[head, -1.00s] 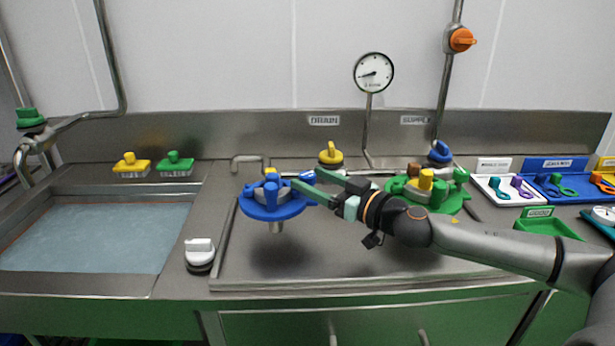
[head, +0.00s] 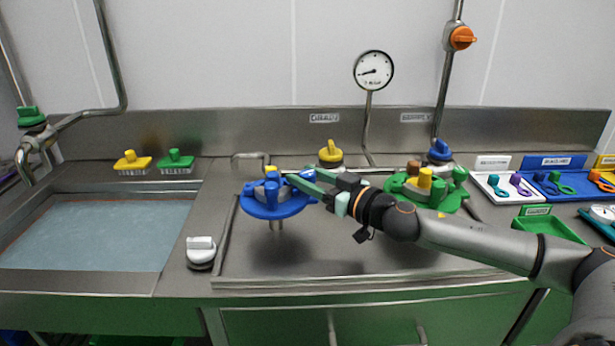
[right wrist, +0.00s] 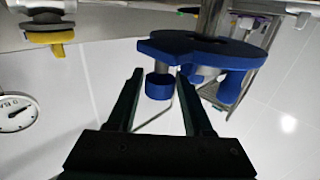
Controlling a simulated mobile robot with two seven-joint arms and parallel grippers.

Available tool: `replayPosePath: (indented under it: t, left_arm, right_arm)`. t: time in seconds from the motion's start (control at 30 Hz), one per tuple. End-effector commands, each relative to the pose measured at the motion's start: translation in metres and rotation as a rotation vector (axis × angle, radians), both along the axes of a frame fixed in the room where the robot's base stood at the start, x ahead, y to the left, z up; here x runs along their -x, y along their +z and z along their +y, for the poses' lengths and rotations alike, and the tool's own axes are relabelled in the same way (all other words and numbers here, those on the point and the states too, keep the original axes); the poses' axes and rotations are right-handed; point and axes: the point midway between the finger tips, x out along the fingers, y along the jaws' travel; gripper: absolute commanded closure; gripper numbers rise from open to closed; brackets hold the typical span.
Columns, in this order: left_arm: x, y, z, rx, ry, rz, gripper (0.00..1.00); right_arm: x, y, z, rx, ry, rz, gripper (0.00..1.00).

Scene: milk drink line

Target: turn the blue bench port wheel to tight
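The blue bench port wheel (head: 262,210) is a flat blue disc with upright knobs, on a short metal stem above the steel bench, left of centre in the head view. My right gripper (head: 304,175) reaches in from the right to the wheel's right edge. In the right wrist view, the wheel (right wrist: 215,50) is at top centre. One blue knob (right wrist: 159,88) shows between the two dark green fingertips (right wrist: 160,76), with gaps on both sides. The fingers are apart. My left gripper is not in view.
A green wheel (head: 455,205) with coloured knobs stands right of the blue one, behind my right arm. A yellow knob (head: 330,152) and a gauge (head: 373,71) are behind. A white knob (head: 201,250) and a water-filled sink (head: 95,235) are at left. Trays (head: 550,225) lie at right.

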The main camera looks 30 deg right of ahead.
Motion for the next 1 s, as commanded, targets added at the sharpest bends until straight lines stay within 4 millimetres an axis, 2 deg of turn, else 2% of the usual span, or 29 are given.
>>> replayPosePath:
  t: [0.03, 0.43, 0.73, 1.0]
  left_arm:
    - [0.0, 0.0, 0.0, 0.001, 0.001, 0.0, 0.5]
    - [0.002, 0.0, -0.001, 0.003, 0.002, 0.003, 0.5]
    - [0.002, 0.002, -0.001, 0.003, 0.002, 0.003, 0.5]
    - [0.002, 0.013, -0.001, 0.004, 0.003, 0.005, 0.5]
  right_arm:
    - [0.0, 0.0, 0.0, 0.0, 0.0, 0.0, 0.56]
    - [0.0, 0.0, 0.0, 0.0, 0.0, 0.0, 1.0]
    - [0.0, 0.0, 0.0, -0.001, -0.008, 0.0, 1.0]
    - [0.001, 0.002, 0.001, -0.007, -0.095, 0.003, 1.0]
